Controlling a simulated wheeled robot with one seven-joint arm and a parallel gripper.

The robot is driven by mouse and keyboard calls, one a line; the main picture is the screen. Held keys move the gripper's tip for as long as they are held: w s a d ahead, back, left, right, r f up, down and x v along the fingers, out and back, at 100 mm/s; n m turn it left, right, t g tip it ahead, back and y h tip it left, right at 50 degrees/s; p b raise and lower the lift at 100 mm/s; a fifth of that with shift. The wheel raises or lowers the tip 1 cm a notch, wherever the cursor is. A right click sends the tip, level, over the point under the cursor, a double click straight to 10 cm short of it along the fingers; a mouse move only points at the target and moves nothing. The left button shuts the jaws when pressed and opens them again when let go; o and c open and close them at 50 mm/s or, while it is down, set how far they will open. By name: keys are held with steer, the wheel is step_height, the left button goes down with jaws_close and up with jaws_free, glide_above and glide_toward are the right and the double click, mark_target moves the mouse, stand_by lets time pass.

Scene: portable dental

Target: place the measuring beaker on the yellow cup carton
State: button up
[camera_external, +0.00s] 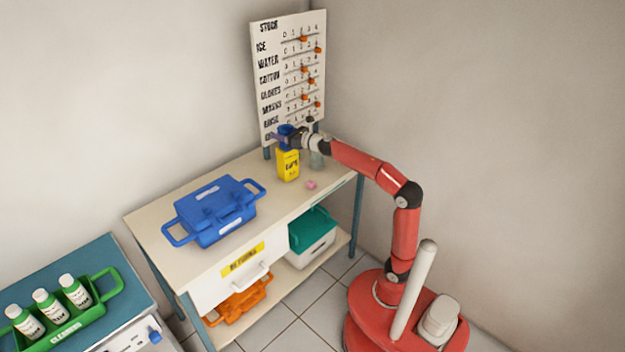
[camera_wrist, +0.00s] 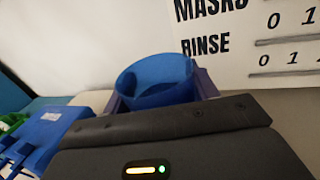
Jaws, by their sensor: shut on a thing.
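The measuring beaker (camera_wrist: 155,84) is a blue open-topped cup. In the wrist view my gripper (camera_wrist: 158,102) has its fingers on both sides of it. In the external view the beaker (camera_external: 285,131) is upright at the top of the yellow cup carton (camera_external: 288,166). The carton stands upright on the bench near the stock board. My gripper (camera_external: 291,139) is shut on the beaker there. I cannot tell whether the beaker's base touches the carton's top. In the wrist view the carton is hidden.
A blue case (camera_external: 212,210) with handles stands on the bench (camera_external: 165,210), left of the carton. A greyish clear container (camera_external: 317,160) stands right of the carton, with a small pink object (camera_external: 311,185) in front. The stock board (camera_external: 288,75) stands close behind.

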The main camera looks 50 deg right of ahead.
steer(key=o, duration=1.1)
steer(key=shift+s+r+p, duration=0.1)
steer(key=shift+r+p, duration=0.1)
steer(key=shift+p, duration=0.1)
steer(key=v, duration=1.1)
steer(key=shift+s+d+f, duration=0.1)
steer(key=shift+s+d, duration=0.05)
steer(key=shift+s, duration=0.25)
